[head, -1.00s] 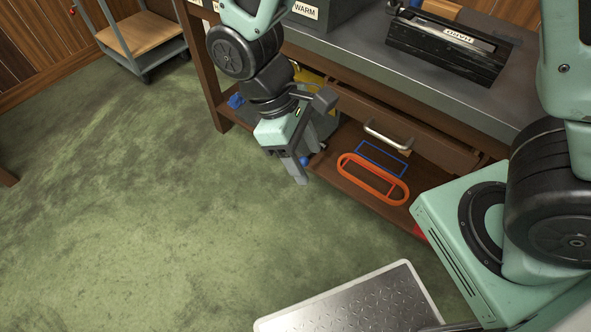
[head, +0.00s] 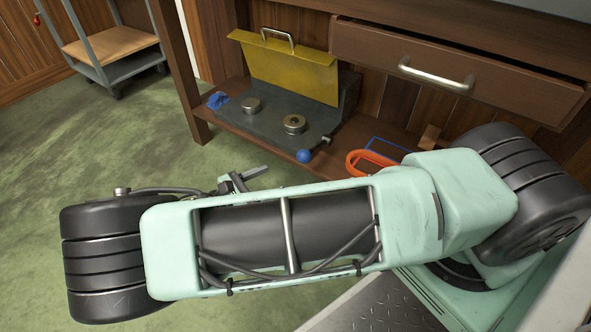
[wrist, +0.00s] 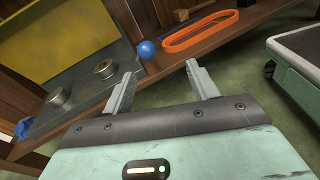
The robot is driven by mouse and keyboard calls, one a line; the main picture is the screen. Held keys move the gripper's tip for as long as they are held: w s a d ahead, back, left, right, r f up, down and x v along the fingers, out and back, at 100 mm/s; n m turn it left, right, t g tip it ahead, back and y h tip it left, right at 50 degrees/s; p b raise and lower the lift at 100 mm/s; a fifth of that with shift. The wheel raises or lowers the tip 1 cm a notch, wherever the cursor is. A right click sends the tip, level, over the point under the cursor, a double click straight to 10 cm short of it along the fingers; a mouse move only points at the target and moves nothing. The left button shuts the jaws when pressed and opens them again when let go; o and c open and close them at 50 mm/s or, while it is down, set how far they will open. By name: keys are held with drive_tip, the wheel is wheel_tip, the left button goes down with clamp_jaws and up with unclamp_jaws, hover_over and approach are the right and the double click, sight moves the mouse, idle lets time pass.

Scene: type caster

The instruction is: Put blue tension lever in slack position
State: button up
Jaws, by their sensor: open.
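The blue tension lever's round knob (head: 303,156) sits at the end of a short dark rod at the front right corner of a dark grey machine (head: 265,110) with a raised yellow cover (head: 290,68). In the wrist view the blue knob (wrist: 145,49) shows just beyond and between my fingertips, apart from them. My gripper (wrist: 160,70) is open and empty, with both fingers pointing toward the shelf edge. In the head view my arm covers most of the gripper; only part of a finger shows.
The machine stands on a low wooden shelf under a drawer (head: 450,80). An orange oval ring (head: 352,160) and a blue rectangle outline (head: 385,145) lie right of the knob. A crumpled blue item (head: 218,100) lies at left. A cart (head: 108,45) stands on open green floor.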

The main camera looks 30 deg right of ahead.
sight(309, 154)
drive_tip(key=shift+n+t+h, duration=0.5)
drive_tip(key=shift+t, duration=0.3)
drive_tip(key=w+d+b, duration=0.1)
drive_tip(key=d+b, duration=0.1)
drive_tip(key=d, duration=0.3)
drive_tip(key=w+d+f+b, duration=0.1)
drive_tip(key=d+b, duration=0.2)
drive_tip(key=d, duration=0.2)
drive_tip(key=w+d+f+b, duration=0.1)
drive_tip(key=w+d+b, duration=0.1)
drive_tip(key=d, duration=0.3)
drive_tip(key=shift+f+b, duration=0.25)
drive_tip(key=shift+b, duration=0.35)
drive_tip(key=shift+d+r, duration=0.15)
drive_tip(key=shift+d, duration=0.5)
